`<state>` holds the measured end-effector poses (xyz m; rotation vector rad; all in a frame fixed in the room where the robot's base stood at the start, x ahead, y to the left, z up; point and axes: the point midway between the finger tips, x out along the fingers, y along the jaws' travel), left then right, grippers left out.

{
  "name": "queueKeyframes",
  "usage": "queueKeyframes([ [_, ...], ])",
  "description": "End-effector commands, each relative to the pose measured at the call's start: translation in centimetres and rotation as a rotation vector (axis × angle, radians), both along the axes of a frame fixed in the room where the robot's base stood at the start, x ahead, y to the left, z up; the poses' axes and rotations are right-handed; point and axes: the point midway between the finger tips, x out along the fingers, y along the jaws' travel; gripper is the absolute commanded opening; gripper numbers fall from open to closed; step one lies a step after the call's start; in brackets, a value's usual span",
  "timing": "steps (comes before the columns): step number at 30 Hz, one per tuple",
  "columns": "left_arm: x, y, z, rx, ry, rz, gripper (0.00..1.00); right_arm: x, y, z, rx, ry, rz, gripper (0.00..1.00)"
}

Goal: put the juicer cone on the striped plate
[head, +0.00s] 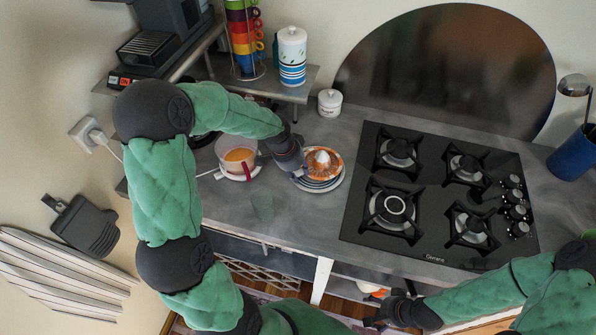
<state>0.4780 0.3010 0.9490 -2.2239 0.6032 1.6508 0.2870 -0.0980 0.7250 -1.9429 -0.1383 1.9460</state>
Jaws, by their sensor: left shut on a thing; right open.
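The juicer cone (322,159), a white ridged cone on an orange-smeared round base, is over the striped plate (325,187). The plate is white with blue bands, and its rim shows below and to the right of the cone. My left gripper (301,170) is shut on the left edge of the cone's base. I cannot tell whether the cone touches the plate or is held just above it. My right gripper (370,316) is open and empty, low in front of the counter, near the open lower shelf.
A juicer cup with orange juice (238,158) stands left of the plate. The black gas hob (437,195) is to the right. A small white lidded jar (330,102) stands behind. A shelf with a mug stack (243,40) and patterned canister (292,57) is at the back.

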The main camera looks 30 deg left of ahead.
Motion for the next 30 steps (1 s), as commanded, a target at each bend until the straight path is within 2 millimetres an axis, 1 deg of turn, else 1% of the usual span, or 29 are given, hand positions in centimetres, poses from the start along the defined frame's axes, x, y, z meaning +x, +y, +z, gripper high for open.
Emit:
queueKeyframes([
  [3,0.0,0.0,0.1,0.0,-0.001,0.0,0.0,0.0,0.0,0.1,0.0,0.0,0.0,0.76],
  [7,0.0,0.0,-0.2,0.0,0.0,0.0,0.0,0.0,0.0,-0.2,0.0,0.0,0.0,0.76],
  [8,0.0,0.0,-0.2,0.0,0.0,0.0,0.37,0.0,0.0,-0.2,0.0,0.0,0.0,0.76],
  [9,0.0,0.0,-0.2,0.0,0.0,0.0,0.48,0.0,0.0,-0.1,0.0,0.0,0.0,0.76],
  [10,0.0,0.0,-0.2,0.0,0.0,0.0,0.55,0.0,0.0,-0.1,0.0,0.0,0.0,0.76],
  [20,0.0,0.0,-0.1,0.0,0.0,0.0,0.55,0.0,0.0,-0.1,0.0,0.0,0.0,0.76],
  [23,0.0,0.0,0.4,0.0,-0.001,0.0,0.55,0.0,0.0,0.2,0.0,0.0,0.0,0.76],
  [26,-0.3,0.3,1.7,0.001,-0.003,0.001,0.55,0.0,0.0,0.5,0.0,0.0,0.0,0.76],
  [30,-0.9,0.7,4.3,0.003,-0.005,0.001,0.55,0.0,0.0,1.2,0.0,0.0,0.0,0.76],
])
